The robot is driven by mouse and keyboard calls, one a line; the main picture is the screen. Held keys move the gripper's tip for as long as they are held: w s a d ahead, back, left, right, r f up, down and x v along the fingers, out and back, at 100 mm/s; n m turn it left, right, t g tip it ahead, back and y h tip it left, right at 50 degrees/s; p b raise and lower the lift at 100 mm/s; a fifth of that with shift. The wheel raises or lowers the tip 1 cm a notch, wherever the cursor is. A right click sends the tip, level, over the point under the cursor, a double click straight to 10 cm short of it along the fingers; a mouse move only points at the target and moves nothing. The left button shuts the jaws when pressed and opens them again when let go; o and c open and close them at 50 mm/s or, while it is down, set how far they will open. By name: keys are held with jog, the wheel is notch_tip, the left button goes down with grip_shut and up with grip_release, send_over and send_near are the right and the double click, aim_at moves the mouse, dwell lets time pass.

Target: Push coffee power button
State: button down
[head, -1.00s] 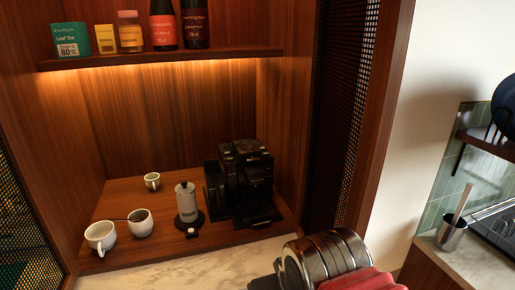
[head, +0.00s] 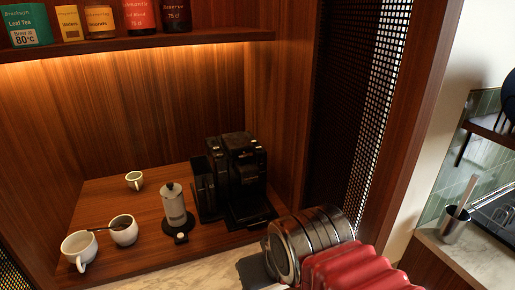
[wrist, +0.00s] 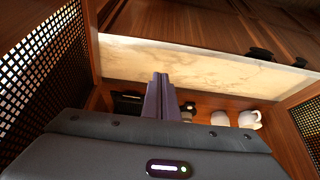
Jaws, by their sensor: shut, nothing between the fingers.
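The black coffee machine (head: 243,180) stands upright on the wooden niche floor, toward the right. Its power button is too small to tell apart. In the wrist view, a dark shape left of my fingers (wrist: 128,103) seems to be the machine, partly hidden. My gripper (wrist: 162,80) has its two fingers together, empty, and they point over the pale marble strip. In the head view my dark gripper body (head: 255,272) is at the lower edge, in front of and below the machine, apart from it; its fingertips cannot be made out there.
White cups (head: 78,250) stand further left. A shelf (head: 150,40) with tins and bottles is above. A mesh panel (head: 355,110) bounds the right. The marble front strip (head: 190,270) is clear.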

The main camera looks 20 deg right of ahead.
jog(key=w+d+r+n+h, duration=0.1)
jog(key=w+d+r, duration=0.2)
jog(key=w+r, duration=0.5)
jog(key=w+d+r+n, duration=0.15)
jog(key=w+r, duration=0.35)
jog(key=w, duration=0.5)
notch_tip(320, 180, up, 6)
jog(key=n+t+h, duration=0.1)
jog(key=n+h, duration=0.1)
jog(key=n, duration=0.1)
send_over(259, 148)
jog(key=shift+m, duration=0.25)
jog(key=shift+s+f, duration=0.1)
jog(key=shift+f, duration=4.35)
jog(key=shift+f, duration=0.7)
jog(key=shift+r, duration=0.75)
